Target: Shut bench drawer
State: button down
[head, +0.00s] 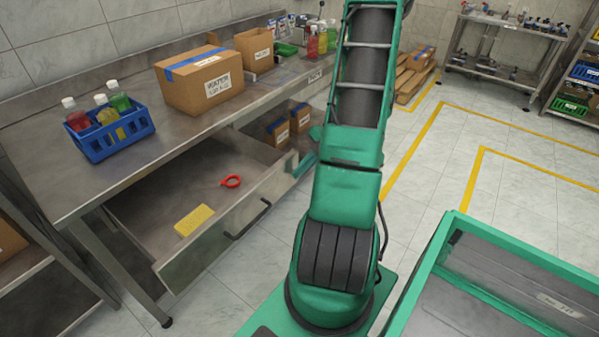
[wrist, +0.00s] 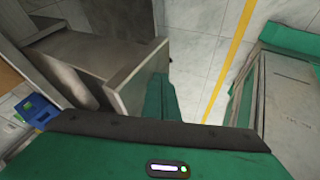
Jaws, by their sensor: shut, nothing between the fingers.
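The bench drawer (head: 215,232) is pulled out from under the steel bench, its dark handle (head: 248,220) on the front panel. Inside lie a yellow block (head: 194,220) and a red ring-shaped item (head: 231,181). My green gripper (head: 303,166) is mostly hidden behind my arm, by the right end of the drawer front. In the wrist view, the shut, empty fingers (wrist: 161,98) are beside the outer face of the drawer's front panel (wrist: 134,78). I cannot tell whether they touch it.
The bench top (head: 165,150) bears a blue bottle crate (head: 110,132) and cardboard boxes (head: 200,82). More boxes (head: 278,131) stand under the bench. A green-rimmed tray (head: 470,228) of mine is at the lower right. Tiled floor with yellow lines (head: 470,180) is clear to the right.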

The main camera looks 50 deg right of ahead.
aim_at(245, 136)
jog(key=w, duration=1.9)
jog(key=w+a, duration=0.1)
jog(key=w, duration=0.9)
jog(key=shift+w, duration=0.25)
jog(key=shift+w+r, duration=0.1)
jog(key=shift+w, duration=0.2)
jog(key=shift+w+a, duration=0.1)
jog(key=shift+s, duration=0.4)
jog(key=s, duration=0.3)
jog(key=v, duration=1)
jog(key=shift+s, duration=0.45)
